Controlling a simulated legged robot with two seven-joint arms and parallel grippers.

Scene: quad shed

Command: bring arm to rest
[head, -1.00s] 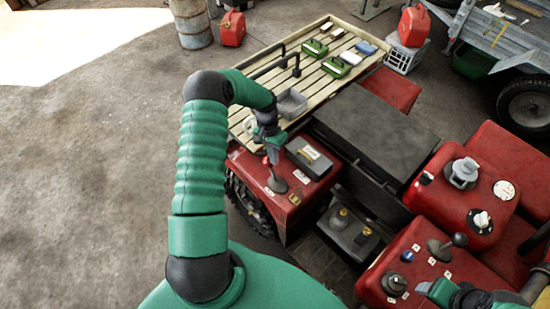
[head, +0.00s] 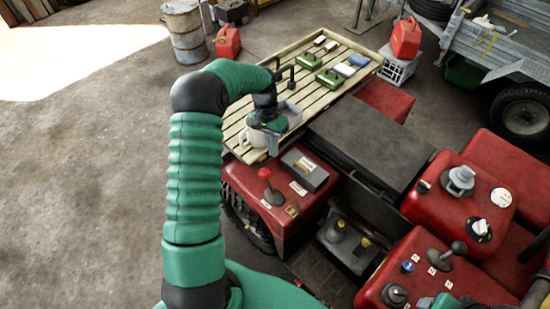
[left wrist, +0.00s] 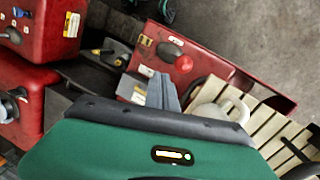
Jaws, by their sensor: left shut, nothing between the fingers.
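My left arm comes in from the left, bends over and points down. My left gripper (head: 273,151) is shut and empty, above the near end of the slatted wooden rack (head: 237,121), near a pale rounded container (head: 254,139). In the left wrist view its grey fingers (left wrist: 163,93) are together, with nothing between them. It is apart from the red-knobbed lever (head: 265,174) on the red fender; that lever also shows in the left wrist view (left wrist: 183,63). Only a green part at the bottom right edge may belong to my right arm; its fingers cannot be made out.
A grey bin (head: 290,115) sits beside the left gripper, and black bars (head: 282,76) rise close behind it. A grey box (head: 305,168) lies on the fender. Red consoles with knobs (head: 460,182) stand right. Open concrete floor (head: 90,190) lies left.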

